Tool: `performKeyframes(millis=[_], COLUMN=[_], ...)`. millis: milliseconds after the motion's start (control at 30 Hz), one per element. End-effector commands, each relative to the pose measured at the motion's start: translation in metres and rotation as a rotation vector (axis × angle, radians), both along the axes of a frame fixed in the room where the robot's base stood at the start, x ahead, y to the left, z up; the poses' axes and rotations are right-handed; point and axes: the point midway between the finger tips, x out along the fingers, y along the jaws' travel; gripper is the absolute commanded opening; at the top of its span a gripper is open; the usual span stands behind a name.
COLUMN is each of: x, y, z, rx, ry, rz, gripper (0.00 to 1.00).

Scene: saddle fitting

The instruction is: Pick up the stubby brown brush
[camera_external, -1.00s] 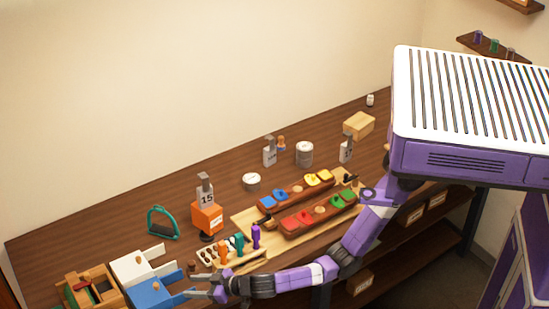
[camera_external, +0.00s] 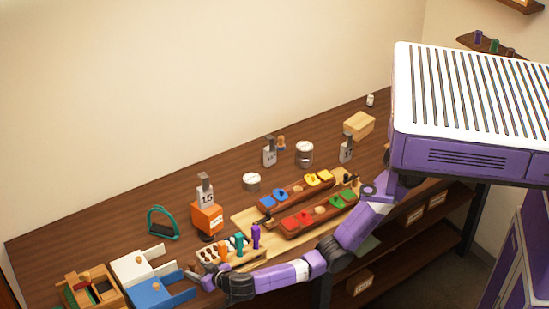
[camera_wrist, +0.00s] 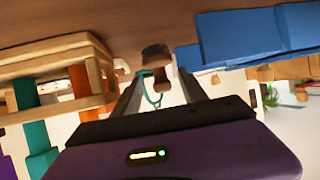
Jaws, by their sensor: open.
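The stubby brown brush (camera_wrist: 157,56) shows in the wrist view, with a dark wide end and a lighter brown narrow part. It hangs from the table surface in that upside-down picture, so it stands on the table. My gripper (camera_wrist: 158,86) is open, and its two dark fingers point toward the brush, one on each side of its line. I cannot tell whether the brush is fully between the fingertips. In the external view my gripper (camera_external: 194,274) is low beside the table's front edge, and the brush is mostly hidden or too small to make out there.
A blue box (camera_external: 158,292) lies close to the left of my gripper. A wooden rack with coloured-handled tools (camera_external: 240,260) stands close on the right. An orange block (camera_external: 207,217) and a teal stirrup (camera_external: 163,223) are farther back.

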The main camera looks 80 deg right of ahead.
Motion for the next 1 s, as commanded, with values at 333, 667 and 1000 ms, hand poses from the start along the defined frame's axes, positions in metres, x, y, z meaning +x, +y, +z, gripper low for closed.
performKeyframes(millis=[333, 667, 1000], x=[0.0129, 0.0125, 0.0124], y=[-0.0083, -0.0082, -0.008], z=[-0.008, -0.0081, -0.0071], rx=[0.001, 0.001, 0.001], ry=[0.0, 0.0, 0.0], rz=[0.002, 0.002, 0.002], gripper=[0.5, 0.0, 0.0])
